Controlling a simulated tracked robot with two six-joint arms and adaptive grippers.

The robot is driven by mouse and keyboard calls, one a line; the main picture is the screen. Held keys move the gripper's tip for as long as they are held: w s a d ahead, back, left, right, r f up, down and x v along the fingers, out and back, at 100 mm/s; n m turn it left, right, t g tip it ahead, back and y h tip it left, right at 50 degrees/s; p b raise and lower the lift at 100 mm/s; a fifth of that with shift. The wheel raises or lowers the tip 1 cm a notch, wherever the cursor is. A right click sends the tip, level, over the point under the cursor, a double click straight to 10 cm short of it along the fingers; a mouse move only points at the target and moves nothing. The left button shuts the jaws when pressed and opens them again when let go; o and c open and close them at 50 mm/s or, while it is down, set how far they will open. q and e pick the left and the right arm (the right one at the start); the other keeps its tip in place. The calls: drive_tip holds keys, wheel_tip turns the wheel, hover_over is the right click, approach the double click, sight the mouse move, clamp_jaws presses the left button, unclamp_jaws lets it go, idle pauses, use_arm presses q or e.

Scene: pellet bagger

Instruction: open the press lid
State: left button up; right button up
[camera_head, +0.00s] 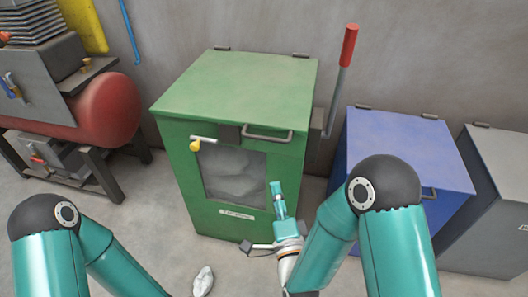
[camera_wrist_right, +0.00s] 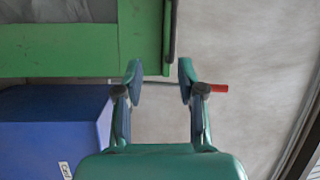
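The green press (camera_head: 178,185) stands against the back wall in the head view. Its flat green lid (camera_head: 245,80) is shut, with a bar handle (camera_head: 268,138) at its front edge. A small catch with a yellow knob (camera_head: 194,146) sits on the front, left of the handle. A lever with a red grip (camera_head: 348,45) rises at the press's right side. My right gripper (camera_head: 277,188) is in front of the press, below the handle. In the right wrist view its fingers (camera_wrist_right: 160,82) are apart with nothing between them.
A blue bin (camera_head: 400,145) and a grey bin (camera_head: 500,165) stand to the right. A red tank (camera_head: 105,110) on a dark frame stands left.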

sight(264, 137)
use_arm(q)
wheel_tip(264, 137, up, 2)
drive_tip(key=p, duration=0.2)
drive_tip(key=shift+p, duration=0.3)
use_arm(e)
drive_tip(key=shift+m+t, duration=0.4)
drive_tip(key=shift+t, duration=0.1)
drive_tip(key=x, duration=1.1)
drive_tip(key=r+x, duration=0.1)
drive_tip(key=x, duration=0.5)
drive_tip(key=shift+s, duration=0.15)
drive_tip(key=shift+c, duration=0.2)
clamp_jaws()
